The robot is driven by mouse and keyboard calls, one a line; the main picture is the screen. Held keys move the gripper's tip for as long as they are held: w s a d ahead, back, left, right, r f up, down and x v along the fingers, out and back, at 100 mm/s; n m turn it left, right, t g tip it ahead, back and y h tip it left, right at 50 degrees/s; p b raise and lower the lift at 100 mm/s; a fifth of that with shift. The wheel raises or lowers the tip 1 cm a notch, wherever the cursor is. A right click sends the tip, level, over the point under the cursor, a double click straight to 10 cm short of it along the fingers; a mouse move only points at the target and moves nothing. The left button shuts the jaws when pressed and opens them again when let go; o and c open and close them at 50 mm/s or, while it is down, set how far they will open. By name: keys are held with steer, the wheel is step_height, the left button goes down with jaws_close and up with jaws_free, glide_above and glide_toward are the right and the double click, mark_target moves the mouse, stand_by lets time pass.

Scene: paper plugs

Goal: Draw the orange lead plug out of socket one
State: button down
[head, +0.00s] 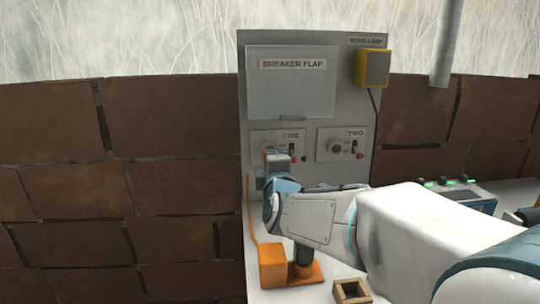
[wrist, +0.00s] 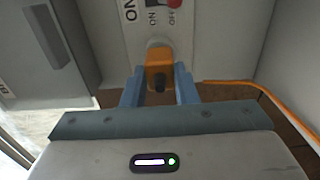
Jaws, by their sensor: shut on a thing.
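The orange plug (wrist: 158,66) sits between the two fingers of my gripper (wrist: 158,84) in the wrist view, and the fingers are shut on it. Its front end meets the round socket on the pale plate of socket one (wrist: 140,30); I cannot tell how deep it is seated. In the head view the plug's orange top (head: 268,152) shows just above my gripper (head: 272,168), at socket one's plate (head: 262,137). An orange lead (head: 249,215) hangs at the left down to an orange box (head: 272,266). The lead also shows in the wrist view (wrist: 245,85).
Socket two (head: 336,147) is to the right on the same grey panel. A closed breaker flap (head: 290,90) is above. A yellow box (head: 372,69) with a dark cord hangs at the panel's upper right. A small wooden frame (head: 352,291) stands on the bench below.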

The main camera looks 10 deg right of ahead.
steer(key=shift+s, duration=0.7)
stand_by(0.5)
steer(key=shift+s+p, duration=0.45)
steer(key=shift+s, duration=0.65)
steer(key=shift+s, duration=0.1)
steer(key=shift+s+p, duration=0.4)
steer(key=shift+s, duration=1)
